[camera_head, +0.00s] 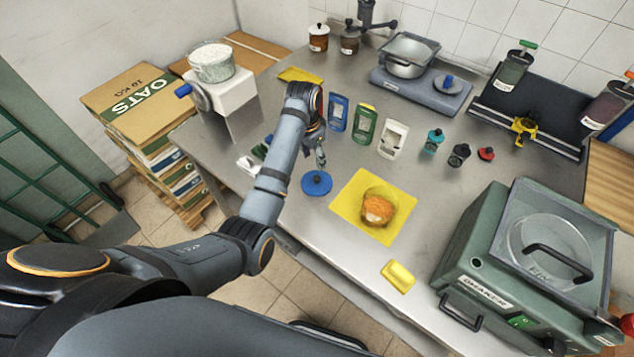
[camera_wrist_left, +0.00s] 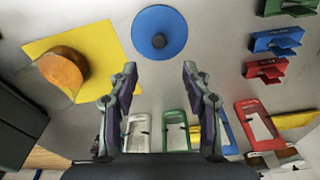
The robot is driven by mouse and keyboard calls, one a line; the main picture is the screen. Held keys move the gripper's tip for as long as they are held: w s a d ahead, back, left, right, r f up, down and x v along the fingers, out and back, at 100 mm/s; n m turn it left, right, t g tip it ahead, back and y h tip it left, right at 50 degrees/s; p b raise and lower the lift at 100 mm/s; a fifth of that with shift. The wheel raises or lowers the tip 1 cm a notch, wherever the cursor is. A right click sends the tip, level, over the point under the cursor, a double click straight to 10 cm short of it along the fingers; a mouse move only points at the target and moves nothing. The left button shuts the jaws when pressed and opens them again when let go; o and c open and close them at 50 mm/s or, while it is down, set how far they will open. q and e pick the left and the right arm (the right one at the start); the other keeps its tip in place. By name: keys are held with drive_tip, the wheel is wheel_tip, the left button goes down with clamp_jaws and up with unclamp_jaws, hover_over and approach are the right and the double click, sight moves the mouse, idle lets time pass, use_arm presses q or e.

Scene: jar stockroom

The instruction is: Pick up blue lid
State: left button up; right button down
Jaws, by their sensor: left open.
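The blue lid (camera_head: 316,183) is a flat round disc with a dark knob, lying on the steel counter left of the yellow mat. It also shows in the left wrist view (camera_wrist_left: 150,24), top centre, beyond my fingertips. My left gripper (camera_head: 320,155) is over the counter just behind the lid in the head view. In the wrist view its two fingers (camera_wrist_left: 158,75) are apart with nothing between them, and the lid is clear of them. My right gripper is not in view.
A yellow mat (camera_head: 347,199) holds a jar with orange contents (camera_head: 378,208). Blue, green and white holders (camera_head: 392,139) stand behind. A yellow block (camera_head: 398,276) lies near the front edge. A green shaker machine (camera_head: 470,240) fills the right. Bare counter surrounds the lid.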

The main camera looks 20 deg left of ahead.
use_arm(q)
hover_over(317, 178)
drive_tip(key=f, duration=0.5)
drive_tip(key=shift+s+a+f+p, duration=0.1)
drive_tip(key=shift+s+a+p, duration=0.1)
drive_tip(key=shift+a+p, duration=0.15)
drive_tip(key=shift+d+f, duration=0.1)
drive_tip(key=shift+f, duration=0.2)
wheel_tip(317, 178, down, 4)
drive_tip(key=shift+w+d+p, duration=0.1)
drive_tip(key=shift+p, duration=0.35)
drive_tip(key=shift+w+f, duration=0.1)
drive_tip(key=shift+f, duration=0.2)
drive_tip(key=c, duration=0.8)
